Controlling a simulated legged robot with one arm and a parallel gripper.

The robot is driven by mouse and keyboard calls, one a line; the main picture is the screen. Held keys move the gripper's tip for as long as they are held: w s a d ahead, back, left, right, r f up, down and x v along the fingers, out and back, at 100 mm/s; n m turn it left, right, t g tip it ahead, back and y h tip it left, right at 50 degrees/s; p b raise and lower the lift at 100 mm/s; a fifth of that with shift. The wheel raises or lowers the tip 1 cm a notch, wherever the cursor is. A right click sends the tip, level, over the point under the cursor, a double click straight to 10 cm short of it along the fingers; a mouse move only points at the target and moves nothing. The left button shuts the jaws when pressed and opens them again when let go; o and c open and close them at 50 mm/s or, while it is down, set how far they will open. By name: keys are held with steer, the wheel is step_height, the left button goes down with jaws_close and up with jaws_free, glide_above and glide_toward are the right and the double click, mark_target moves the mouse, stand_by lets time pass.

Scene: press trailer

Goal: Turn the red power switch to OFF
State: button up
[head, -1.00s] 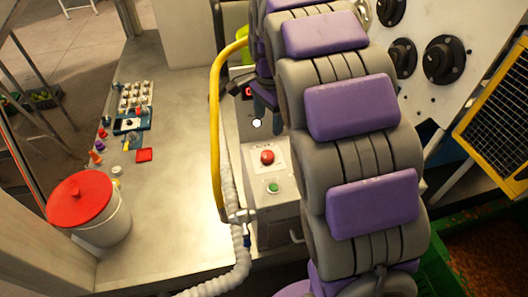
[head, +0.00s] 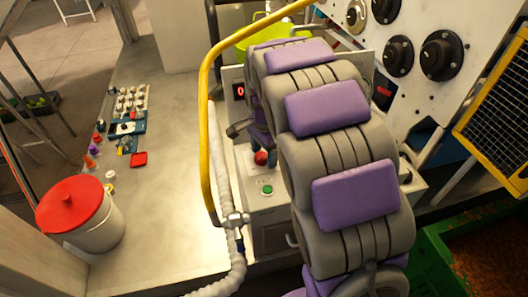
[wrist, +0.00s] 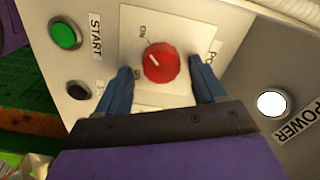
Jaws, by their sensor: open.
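The red power switch (wrist: 161,62) is a round knob on a white plate in the wrist view. Its white mark points up and left, roughly toward the ON label (wrist: 147,31). Another label left of the knob is partly hidden by a finger. My gripper (wrist: 165,78) is open, with one blue finger on each side of the knob and gaps between. I cannot tell how far above the plate the fingertips are. In the head view the red switch (head: 261,158) shows just below my gripper (head: 257,149), partly covered by it.
A green START button (wrist: 64,34) and a black button (wrist: 77,90) lie left of the switch. A lit white lamp (wrist: 271,103) by a POWER label is right. A yellow pipe (head: 206,130) stands beside the control box. A red-lidded bucket (head: 95,232) is on the counter.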

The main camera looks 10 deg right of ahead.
steer(key=shift+a, duration=0.65)
steer(key=shift+c, duration=1.1)
steer(key=shift+a, duration=0.2)
steer(key=c, duration=0.3)
steer(key=shift+d, duration=0.45)
steer(key=c, duration=0.4)
steer(key=shift+c, duration=0.7)
steer(key=shift+a, duration=0.1)
